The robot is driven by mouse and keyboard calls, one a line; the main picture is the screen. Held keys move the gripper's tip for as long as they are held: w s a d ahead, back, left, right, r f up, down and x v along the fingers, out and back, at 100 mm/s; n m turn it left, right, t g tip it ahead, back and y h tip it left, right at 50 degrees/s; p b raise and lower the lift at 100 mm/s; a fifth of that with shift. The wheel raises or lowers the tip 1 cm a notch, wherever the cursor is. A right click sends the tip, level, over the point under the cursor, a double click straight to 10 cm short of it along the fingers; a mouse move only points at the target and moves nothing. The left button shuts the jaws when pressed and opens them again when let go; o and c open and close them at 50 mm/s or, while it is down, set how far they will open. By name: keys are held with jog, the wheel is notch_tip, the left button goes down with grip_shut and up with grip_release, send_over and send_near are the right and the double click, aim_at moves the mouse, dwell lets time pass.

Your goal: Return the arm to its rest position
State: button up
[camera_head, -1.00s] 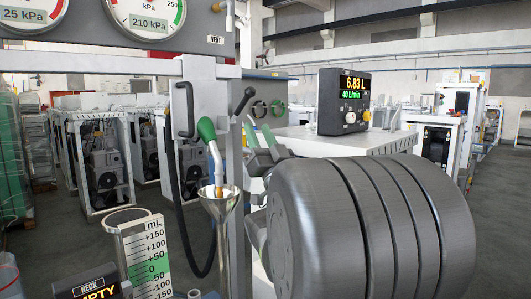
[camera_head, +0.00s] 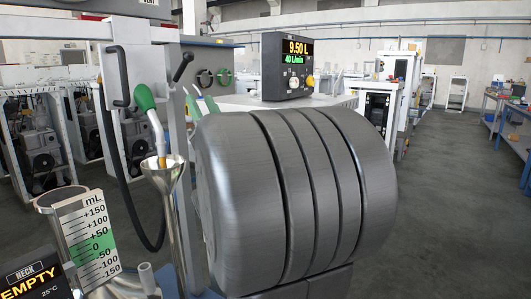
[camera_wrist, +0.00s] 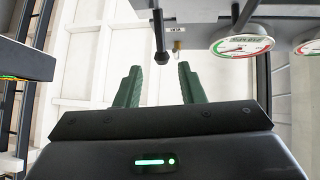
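My gripper (camera_wrist: 153,88) shows in the wrist view with two green fingers apart and nothing between them. The fingers point upward, apart from the green-handled nozzle (camera_head: 146,97). The nozzle's spout points down into a metal funnel (camera_head: 164,172), with something orange at the spout's end. The meter (camera_head: 288,67) reads 9.50 L and 40 L/min.
A black lever (camera_head: 183,67) stands on the dispenser near my fingers. A measuring neck (camera_head: 89,240) with a mL scale is at lower left, beside an EMPTY display (camera_head: 35,281). A gauge (camera_wrist: 241,42) hangs near the fingers in the wrist view. Open floor (camera_head: 440,200) lies right.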

aim_at(185, 66)
jog(key=p+x, duration=0.1)
jog(key=x, duration=1)
jog(key=shift+p, duration=0.3)
jog(key=b+v, duration=0.2)
jog(key=v, duration=1.2)
jog(key=p+x, duration=0.2)
jog(key=x, duration=1.2)
jog(key=shift+w+a+r, duration=0.1)
jog(key=shift+w+r, duration=0.05)
jog(key=shift+r, duration=0.05)
jog(key=p, duration=0.3)
jog(key=shift+r+n+g, duration=0.3)
jog(key=shift+r+g, duration=0.05)
jog(key=shift+g, duration=0.05)
jog(key=p, duration=0.2)
jog(key=r+g+h+p, duration=0.1)
jog(key=p, duration=0.2)
jog(key=shift+w+a+n+g+p, duration=0.2)
jog(key=shift+a+n+g+p, duration=0.1)
jog(key=shift+a+n+p, duration=0.1)
jog(key=p, duration=0.1)
jog(key=g+p, duration=0.1)
jog(key=p, duration=0.1)
jog(key=shift+w+a+r+h, duration=0.15)
jog(key=shift+a+r+h, duration=0.05)
jog(key=shift+a+h, duration=0.1)
jog(key=shift+w+a+r+n+h+p, duration=0.15)
jog(key=shift+n+h+p, duration=0.15)
jog(key=shift+p, duration=0.95)
